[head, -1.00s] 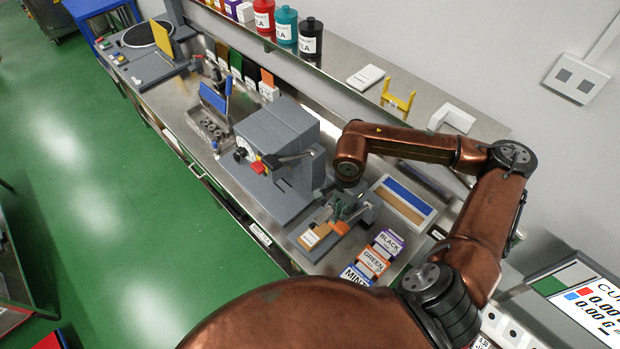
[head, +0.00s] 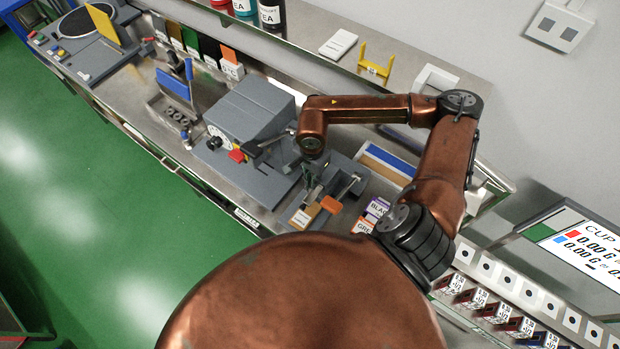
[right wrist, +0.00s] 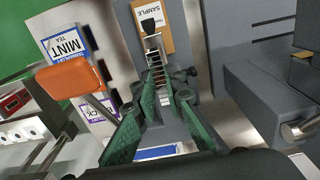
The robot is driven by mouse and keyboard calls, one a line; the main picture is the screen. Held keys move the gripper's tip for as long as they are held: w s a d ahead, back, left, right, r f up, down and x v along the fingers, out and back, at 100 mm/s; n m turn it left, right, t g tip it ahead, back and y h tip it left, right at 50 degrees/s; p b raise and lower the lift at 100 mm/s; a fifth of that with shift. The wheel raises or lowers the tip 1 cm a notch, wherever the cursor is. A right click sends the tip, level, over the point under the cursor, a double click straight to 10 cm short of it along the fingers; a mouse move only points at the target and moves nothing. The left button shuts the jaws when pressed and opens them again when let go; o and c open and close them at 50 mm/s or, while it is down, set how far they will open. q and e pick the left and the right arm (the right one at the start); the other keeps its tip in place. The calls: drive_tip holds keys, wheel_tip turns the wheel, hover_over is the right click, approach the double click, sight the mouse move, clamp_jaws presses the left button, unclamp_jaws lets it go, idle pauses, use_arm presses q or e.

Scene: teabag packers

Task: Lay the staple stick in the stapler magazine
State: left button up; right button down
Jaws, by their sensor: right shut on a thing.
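The stapler (head: 345,186) stands on the steel bench with its orange-ended lever (head: 331,204) swung aside; the orange end also shows in the right wrist view (right wrist: 72,88). Its narrow silver magazine (right wrist: 152,42) runs between the dark side plates, with a black piece at the far end. My right gripper (head: 311,180) is over the stapler. In the right wrist view its green fingers (right wrist: 164,98) close on the small silver staple stick (right wrist: 165,101), which is in line with the magazine. Whether the stick touches the channel floor is unclear. My left gripper is out of view.
A grey machine (head: 250,110) stands close to the left of my right gripper. A blue and tan tray (head: 388,165) lies behind the stapler. Tea boxes (head: 372,212) stand to its right. A sample card (right wrist: 150,15) lies beyond the magazine.

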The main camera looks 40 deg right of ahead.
drive_tip(key=shift+s+f, duration=0.25)
drive_tip(key=shift+f, duration=0.3)
drive_tip(key=shift+w+f+b, duration=0.1)
drive_tip(key=shift+f+b, duration=0.75)
drive_tip(key=shift+f, duration=1.05)
drive_tip(key=shift+f+b, duration=0.85)
drive_tip(key=shift+b, duration=0.2)
drive_tip(key=c, duration=1.9)
unclamp_jaws()
drive_tip(key=shift+r, duration=0.1)
wheel_tip(320, 180, up, 12)
drive_tip(key=shift+f, duration=0.1)
